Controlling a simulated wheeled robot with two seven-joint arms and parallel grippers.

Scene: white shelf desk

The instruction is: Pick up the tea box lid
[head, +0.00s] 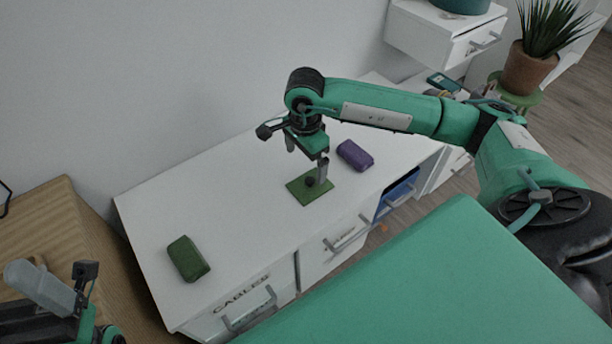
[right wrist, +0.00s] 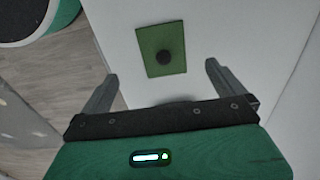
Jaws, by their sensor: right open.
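The tea box lid (head: 299,190) is a flat green square with a dark round knob, lying on the white desk top in the head view. It also shows at the top middle of the right wrist view (right wrist: 149,42), with its knob near its centre. My right gripper (head: 306,158) is open above the lid, and one finger partly overlaps the lid in the head view. The right wrist view shows its two fingers (right wrist: 161,72) spread, with nothing between them. My left gripper (head: 62,290) is partly visible at the lower left, and its jaws cannot be made out.
A dark green box (head: 188,259) lies left on the desk, and a purple box (head: 355,155) lies right of the lid. The desk (head: 240,215) has drawers with handles at its front. A potted plant (head: 530,70) stands at the far right. Desk space between the green box and lid is clear.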

